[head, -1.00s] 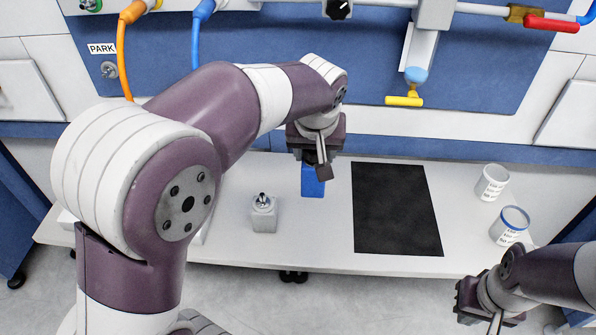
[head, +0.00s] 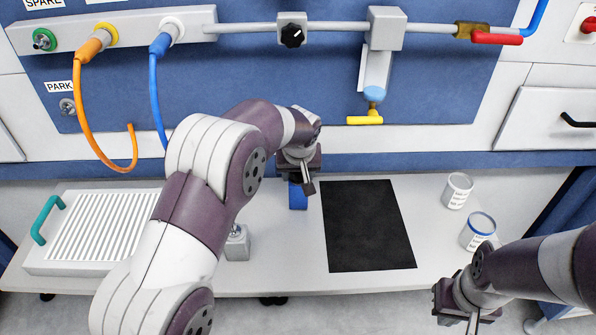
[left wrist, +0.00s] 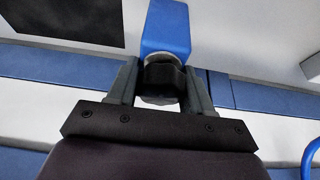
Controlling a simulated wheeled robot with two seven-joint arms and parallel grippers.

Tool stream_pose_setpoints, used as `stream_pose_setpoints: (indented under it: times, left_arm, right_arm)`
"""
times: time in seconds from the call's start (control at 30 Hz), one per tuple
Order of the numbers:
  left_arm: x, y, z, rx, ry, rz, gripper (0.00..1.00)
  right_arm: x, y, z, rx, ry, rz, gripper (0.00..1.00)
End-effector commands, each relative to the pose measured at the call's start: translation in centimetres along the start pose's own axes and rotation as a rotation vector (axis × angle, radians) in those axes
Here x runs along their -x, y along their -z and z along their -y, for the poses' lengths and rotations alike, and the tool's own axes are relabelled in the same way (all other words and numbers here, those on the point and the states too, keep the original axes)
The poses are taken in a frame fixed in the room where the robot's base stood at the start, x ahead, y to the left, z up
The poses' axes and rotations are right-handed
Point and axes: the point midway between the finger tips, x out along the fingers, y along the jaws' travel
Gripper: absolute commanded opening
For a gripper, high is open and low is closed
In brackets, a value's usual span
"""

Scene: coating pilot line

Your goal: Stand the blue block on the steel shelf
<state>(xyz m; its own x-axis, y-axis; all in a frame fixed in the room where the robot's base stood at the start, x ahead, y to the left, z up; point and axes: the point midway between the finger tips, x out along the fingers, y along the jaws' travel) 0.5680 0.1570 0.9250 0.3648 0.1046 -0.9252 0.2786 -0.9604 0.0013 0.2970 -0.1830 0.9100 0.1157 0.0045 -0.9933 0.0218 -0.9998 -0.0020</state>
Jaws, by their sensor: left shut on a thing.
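The blue block (head: 298,197) hangs below my left gripper (head: 304,184), left of the black mat. In the left wrist view the block (left wrist: 166,28) lies beyond the fingers (left wrist: 160,85). They are shut on a dark, rounded part at its near end. The long pale grey shelf (head: 300,255) lies under it. I cannot tell whether the block touches the shelf. My right gripper (head: 472,318) is at the lower right, off the shelf's front edge; its finger opening is not clear.
A black mat (head: 368,225) lies mid-shelf, with two white tubs (head: 457,190) (head: 477,232) to its right. A small grey switch box (head: 237,243) and a ribbed tray (head: 100,225) with a teal handle stand left. A yellow-handled valve (head: 365,120) hangs on the back panel.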

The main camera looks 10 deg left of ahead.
Motion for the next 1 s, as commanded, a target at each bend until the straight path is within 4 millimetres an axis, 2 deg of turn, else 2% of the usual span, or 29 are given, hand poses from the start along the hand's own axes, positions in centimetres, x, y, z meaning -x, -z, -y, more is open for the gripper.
stream_pose_setpoints:
  times: [0.23,0.27,0.3,0.33,0.57,0.7,0.77,1.0]
  left_arm:
    - [-0.3,-0.1,0.0,0.0,-0.001,-0.001,0.0]
    - [-0.3,-0.1,0.0,0.0,0.0,0.0,0.57]
    - [-0.2,-0.1,0.0,0.0,0.0,0.0,0.7]
    - [-0.2,-0.1,0.0,0.0,0.0,0.0,0.76]
    - [-0.2,-0.1,0.0,0.0,0.0,0.0,0.76]
    - [0.8,0.1,0.0,0.0,0.0,-0.002,0.76]
    - [2.1,0.2,-0.1,0.0,-0.002,-0.005,0.76]
    - [8.5,0.1,-0.1,0.001,-0.002,-0.004,0.76]
  right_arm:
    - [-0.3,0.0,0.0,0.0,0.0,0.0,0.0]
    - [-0.2,0.0,0.0,0.0,0.0,0.0,0.0]
    - [-0.2,0.0,0.0,0.0,0.0,0.0,0.0]
    - [-0.2,0.0,0.0,0.0,0.0,0.0,0.0]
    - [-0.2,0.0,0.0,0.0,0.0,0.0,0.0]
    - [0.1,0.0,0.0,0.0,0.0,0.0,0.0]
    - [0.1,0.0,0.0,0.0,0.0,0.0,0.0]
    - [0.2,0.0,0.0,0.0,0.0,0.0,0.0]
